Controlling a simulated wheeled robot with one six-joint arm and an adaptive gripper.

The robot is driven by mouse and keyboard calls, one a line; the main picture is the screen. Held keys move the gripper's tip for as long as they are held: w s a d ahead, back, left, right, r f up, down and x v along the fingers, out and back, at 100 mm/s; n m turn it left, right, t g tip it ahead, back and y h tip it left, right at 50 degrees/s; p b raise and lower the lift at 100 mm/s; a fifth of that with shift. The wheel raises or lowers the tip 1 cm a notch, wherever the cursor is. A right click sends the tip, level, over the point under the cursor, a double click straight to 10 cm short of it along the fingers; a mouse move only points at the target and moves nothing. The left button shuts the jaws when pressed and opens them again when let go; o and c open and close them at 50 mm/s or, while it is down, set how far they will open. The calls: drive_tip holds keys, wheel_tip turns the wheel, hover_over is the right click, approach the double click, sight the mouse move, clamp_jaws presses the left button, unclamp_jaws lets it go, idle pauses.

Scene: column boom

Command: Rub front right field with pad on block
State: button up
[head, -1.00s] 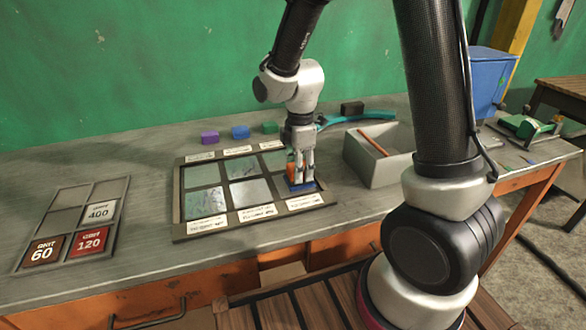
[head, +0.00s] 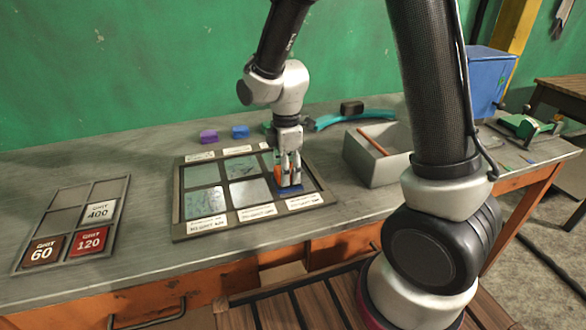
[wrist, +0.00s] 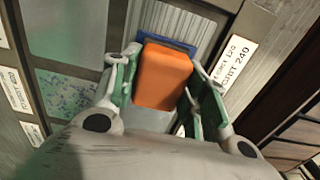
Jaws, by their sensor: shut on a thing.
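My gripper (head: 286,172) is shut on an orange block (wrist: 162,76) with a dark blue pad (wrist: 170,40) under it. The pad (head: 290,190) is low over the front right field of the framed panel (head: 180,228), at that field's left part; whether it touches is hard to tell. The front right field (head: 312,182) is partly hidden by the gripper and block. Labels run along the frame's front and back edges.
A grit tray (head: 22,264) with tiles marked 60, 120 and 400 lies at the left. Purple (head: 209,137) and blue (head: 240,132) blocks stand behind the panel. A grey open box (head: 376,172) with a brown stick is close on the right.

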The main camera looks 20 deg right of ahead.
drive_tip(key=shift+d, duration=0.1)
drive_tip(key=shift+d+f, duration=0.15)
drive_tip(key=shift+d, duration=0.65)
wheel_tip(320, 180, up, 9)
drive_tip(key=shift+w+r, duration=0.1)
idle(0.3)
idle(0.5)
